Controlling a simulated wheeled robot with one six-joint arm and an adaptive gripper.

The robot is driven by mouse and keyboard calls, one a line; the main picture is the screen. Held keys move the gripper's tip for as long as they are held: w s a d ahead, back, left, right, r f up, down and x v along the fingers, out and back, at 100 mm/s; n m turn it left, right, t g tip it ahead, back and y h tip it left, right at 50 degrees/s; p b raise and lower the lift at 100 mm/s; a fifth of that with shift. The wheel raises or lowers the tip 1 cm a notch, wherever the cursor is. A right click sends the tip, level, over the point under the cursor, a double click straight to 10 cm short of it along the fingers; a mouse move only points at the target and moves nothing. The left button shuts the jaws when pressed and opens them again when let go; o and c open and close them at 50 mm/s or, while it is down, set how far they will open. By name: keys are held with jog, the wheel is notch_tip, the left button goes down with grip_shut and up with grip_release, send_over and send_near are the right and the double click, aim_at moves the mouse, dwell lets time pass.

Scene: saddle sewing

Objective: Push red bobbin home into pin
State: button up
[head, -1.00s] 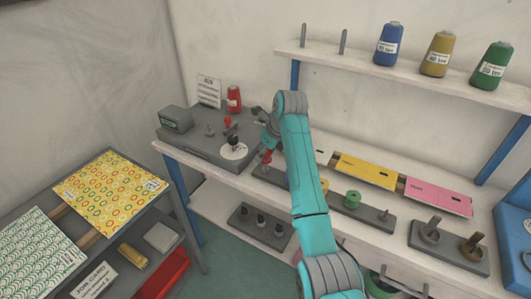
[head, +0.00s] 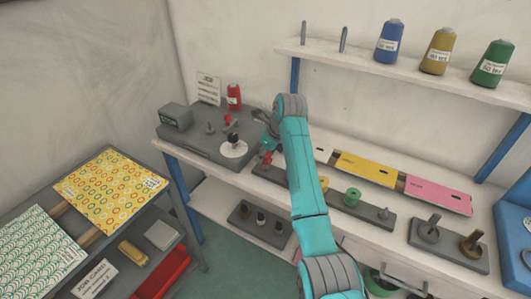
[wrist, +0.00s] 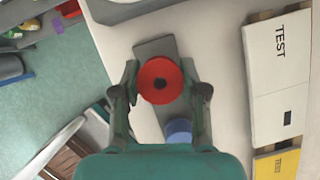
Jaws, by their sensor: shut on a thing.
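The red bobbin (wrist: 160,81) sits between the two fingers of my gripper (wrist: 160,88) in the wrist view, with a dark hole at its centre. The fingers are shut on it from both sides. In the head view the red bobbin (head: 266,158) shows small at the left end of the grey pin board (head: 268,178), below my gripper (head: 267,152). The bobbin is over the pin board (wrist: 155,47) in the wrist view. It hides what is under it, so I cannot tell whether the pin is in its hole or how deep.
A blue bobbin (wrist: 178,130) stands close by on the same board. A green bobbin (head: 351,196) is further right. A white TEST card (wrist: 280,55) and a yellow card (head: 365,169) lie beside the board. The grey machine (head: 205,145) stands to the left.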

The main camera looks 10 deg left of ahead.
jog(key=shift+f, duration=1.25)
jog(key=o, duration=1.4)
jog(key=shift+c, duration=0.2)
jog(key=shift+r, duration=0.15)
jog(key=v, duration=1.1)
jog(key=shift+r, duration=0.4)
jog(key=shift+s+d, duration=0.1)
